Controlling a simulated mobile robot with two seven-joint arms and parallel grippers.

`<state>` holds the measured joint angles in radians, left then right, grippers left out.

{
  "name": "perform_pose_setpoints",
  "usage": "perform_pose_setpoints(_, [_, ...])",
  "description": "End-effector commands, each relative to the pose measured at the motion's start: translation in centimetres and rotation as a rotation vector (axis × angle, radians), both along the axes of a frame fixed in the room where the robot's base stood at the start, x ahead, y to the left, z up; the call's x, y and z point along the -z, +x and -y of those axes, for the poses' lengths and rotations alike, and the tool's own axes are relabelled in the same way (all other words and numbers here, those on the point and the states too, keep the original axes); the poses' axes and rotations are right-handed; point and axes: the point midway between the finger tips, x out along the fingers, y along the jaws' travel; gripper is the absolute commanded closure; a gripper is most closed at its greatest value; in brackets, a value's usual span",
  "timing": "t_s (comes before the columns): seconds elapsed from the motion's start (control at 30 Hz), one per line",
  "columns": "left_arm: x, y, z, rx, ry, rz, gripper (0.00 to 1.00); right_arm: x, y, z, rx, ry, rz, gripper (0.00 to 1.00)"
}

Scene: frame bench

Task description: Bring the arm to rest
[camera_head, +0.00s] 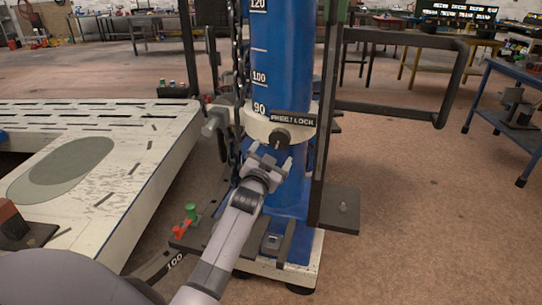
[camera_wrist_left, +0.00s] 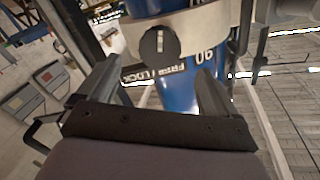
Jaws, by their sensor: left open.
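My left gripper (camera_head: 268,163) is open and empty in the head view, in front of the blue column and just below its white collar. The collar (camera_head: 256,124) carries a dark round knob (camera_head: 281,139) and a black lock label. In the left wrist view the knob (camera_wrist_left: 159,46) sits ahead of and between the two spread fingers (camera_wrist_left: 155,90), apart from them as far as I can see. The blue column (camera_head: 273,85) has white height numbers. My right gripper is not in view.
A white slotted frame bench (camera_head: 120,125) lies to the left, with a chain (camera_head: 238,70) beside the column. A black bar handle (camera_head: 455,85) sticks out to the right. A blue workbench (camera_head: 515,70) stands at far right. The floor (camera_head: 430,220) at right is clear.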

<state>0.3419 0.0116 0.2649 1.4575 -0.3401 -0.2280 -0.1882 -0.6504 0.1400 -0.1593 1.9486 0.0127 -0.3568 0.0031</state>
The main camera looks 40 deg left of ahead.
Motion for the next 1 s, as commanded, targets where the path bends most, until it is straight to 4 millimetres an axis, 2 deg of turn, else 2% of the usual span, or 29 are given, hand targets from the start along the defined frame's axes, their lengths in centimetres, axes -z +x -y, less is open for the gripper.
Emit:
perform_pose_setpoints(0.43, [0.0,-0.1,0.0,0.000,0.001,-0.002,0.07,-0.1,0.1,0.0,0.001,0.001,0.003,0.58])
perform_pose_setpoints(0.57, [1.3,-1.0,0.6,0.016,-0.007,-0.024,0.07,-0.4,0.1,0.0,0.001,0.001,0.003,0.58])
perform_pose_setpoints(0.67, [3.6,-3.0,1.9,0.048,-0.022,-0.070,0.07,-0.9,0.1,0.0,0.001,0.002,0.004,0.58])
perform_pose_setpoints(0.77, [6.7,-5.9,3.9,0.096,-0.054,-0.133,0.07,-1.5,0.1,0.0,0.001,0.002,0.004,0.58])
perform_pose_setpoints(1.0, [13.2,-14.9,9.6,0.217,-0.173,-0.305,0.07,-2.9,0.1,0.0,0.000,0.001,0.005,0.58])
